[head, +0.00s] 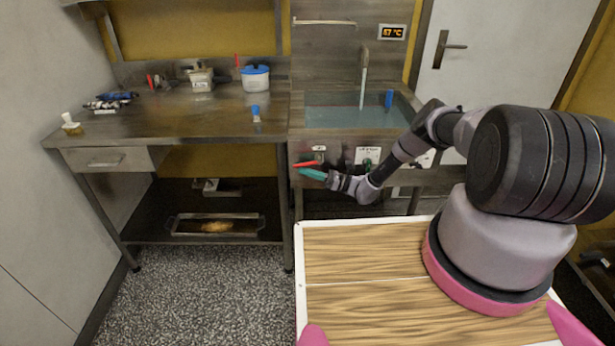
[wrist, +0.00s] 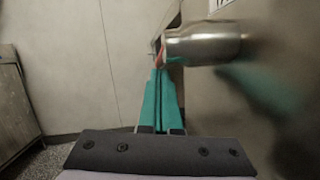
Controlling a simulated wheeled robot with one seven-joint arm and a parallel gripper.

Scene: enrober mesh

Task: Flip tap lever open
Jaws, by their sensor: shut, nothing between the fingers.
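The red tap lever (head: 306,163) sticks out to the left on the front panel below the sink, roughly level. My gripper (head: 303,171), with teal fingers, is just below the lever in the head view. In the wrist view my gripper (wrist: 160,72) is shut with nothing between its fingers. There a metal tap body (wrist: 204,44) lies just above and to the right of the fingertips. A small red part of the lever (wrist: 161,55) shows at the tips. I cannot tell whether they touch.
The sink (head: 345,116) holds water under a tall spout (head: 364,75). A steel bench (head: 190,125) with a tub (head: 255,80) and small items stands to the left. Labels (head: 368,155) are on the sink's front panel. The speckled floor at the left is clear.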

